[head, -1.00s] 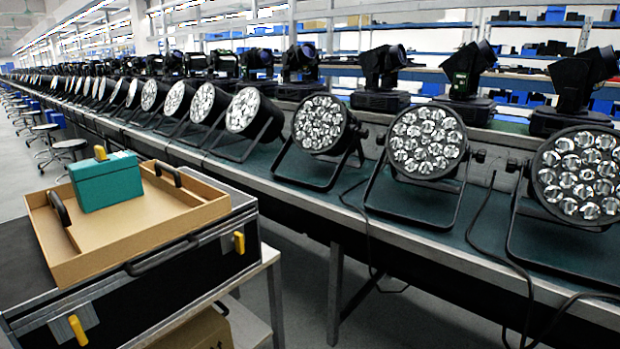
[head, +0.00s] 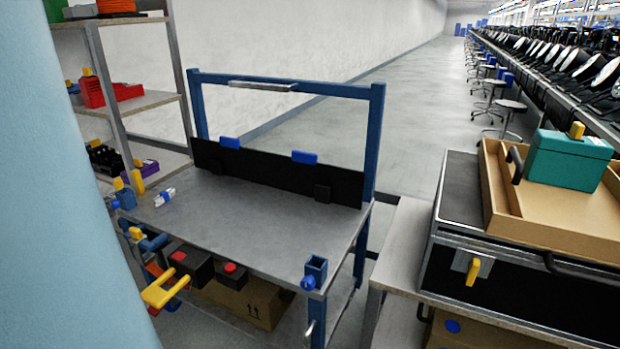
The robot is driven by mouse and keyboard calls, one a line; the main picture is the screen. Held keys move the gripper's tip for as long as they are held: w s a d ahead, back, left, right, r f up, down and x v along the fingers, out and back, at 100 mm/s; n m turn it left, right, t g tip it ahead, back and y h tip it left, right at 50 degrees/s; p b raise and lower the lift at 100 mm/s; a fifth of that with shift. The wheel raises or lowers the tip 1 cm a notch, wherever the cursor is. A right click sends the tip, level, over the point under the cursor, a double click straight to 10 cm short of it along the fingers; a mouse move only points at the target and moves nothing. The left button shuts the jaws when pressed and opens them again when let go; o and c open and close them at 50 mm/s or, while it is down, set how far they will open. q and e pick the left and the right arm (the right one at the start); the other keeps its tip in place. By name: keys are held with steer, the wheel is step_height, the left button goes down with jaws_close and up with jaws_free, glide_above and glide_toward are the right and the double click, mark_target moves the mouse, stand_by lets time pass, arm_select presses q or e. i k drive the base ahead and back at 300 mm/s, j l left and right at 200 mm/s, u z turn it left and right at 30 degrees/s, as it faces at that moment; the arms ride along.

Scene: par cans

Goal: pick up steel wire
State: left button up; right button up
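I cannot make out any steel wire in the head view. A small white and blue item (head: 165,197) lies on the left part of the grey workbench top (head: 255,225), too small to identify. Neither of my grippers can be made out in this view.
A shelf rack (head: 140,103) with a red bin (head: 112,92) stands at the left. A teal box (head: 568,160) sits in a cardboard tray (head: 560,232) on a black case at the right. A pale blue surface fills the left edge. The workbench top is mostly clear.

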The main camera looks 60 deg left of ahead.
mark_target(164, 196)
steer(key=u, duration=2.85)
steer(key=i+j+z, duration=0.1)
steer(key=i+j, duration=0.9)
steer(key=i, duration=0.15)
